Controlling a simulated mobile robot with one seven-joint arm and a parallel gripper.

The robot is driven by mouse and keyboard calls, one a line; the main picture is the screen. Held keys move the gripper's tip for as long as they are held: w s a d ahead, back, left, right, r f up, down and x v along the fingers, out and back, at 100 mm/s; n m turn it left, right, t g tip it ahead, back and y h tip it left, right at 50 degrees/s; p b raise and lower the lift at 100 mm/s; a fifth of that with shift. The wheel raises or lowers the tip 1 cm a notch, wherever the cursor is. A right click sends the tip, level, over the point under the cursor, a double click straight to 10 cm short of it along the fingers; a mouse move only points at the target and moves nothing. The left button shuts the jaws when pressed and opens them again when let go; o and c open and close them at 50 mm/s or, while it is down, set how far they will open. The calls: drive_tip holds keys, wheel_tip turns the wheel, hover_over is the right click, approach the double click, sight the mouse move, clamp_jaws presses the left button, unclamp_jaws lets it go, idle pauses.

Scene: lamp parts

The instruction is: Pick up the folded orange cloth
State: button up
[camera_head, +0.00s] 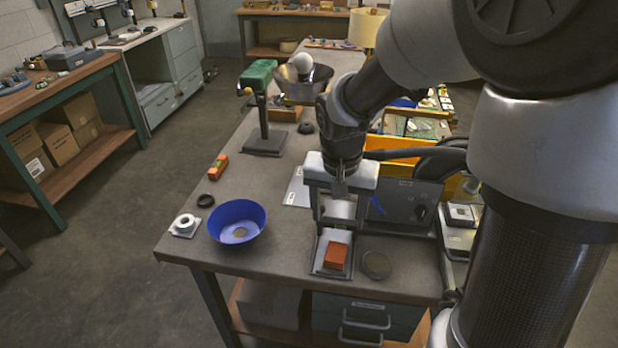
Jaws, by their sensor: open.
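The folded orange cloth (336,256) is a small orange block shape. It lies on a shallow tray (319,270) near the front edge of the grey workbench. My gripper (334,226) points down from the arm, above and slightly behind the cloth in the picture. Its two fingers are apart, with nothing seen between them. I cannot tell the exact height of the fingertips over the cloth.
A dark round disc (376,265) lies just right of the tray. A blue bowl (238,222) and a white roll (185,224) stand to the left. A dark box with a knob (405,203) stands behind right.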

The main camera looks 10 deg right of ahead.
drive_tip(key=b, duration=0.2)
hover_over(336, 252)
drive_tip(key=s, duration=0.2)
drive_tip(key=f, duration=1)
drive_tip(key=shift+a+f, duration=0.1)
drive_tip(key=shift+a, duration=0.1)
drive_tip(key=shift+w+d+f+b, duration=0.1)
drive_tip(key=shift+w+f, duration=0.2)
drive_tip(key=shift+f, duration=0.7)
drive_tip(key=shift+w+f+b, duration=0.1)
drive_tip(key=shift+w+f, duration=0.15)
drive_tip(key=shift+f, duration=0.75)
drive_tip(key=shift+w+d+f+b, duration=0.1)
drive_tip(key=shift+w+f, duration=0.2)
drive_tip(key=shift+f, duration=0.7)
drive_tip(key=c, duration=1.1)
wheel_tip(336, 252, up, 10)
drive_tip(key=shift+r+p, duration=0.1)
drive_tip(key=shift+p, duration=0.85)
drive_tip(key=o, duration=0.4)
drive_tip(key=c, duration=0.3)
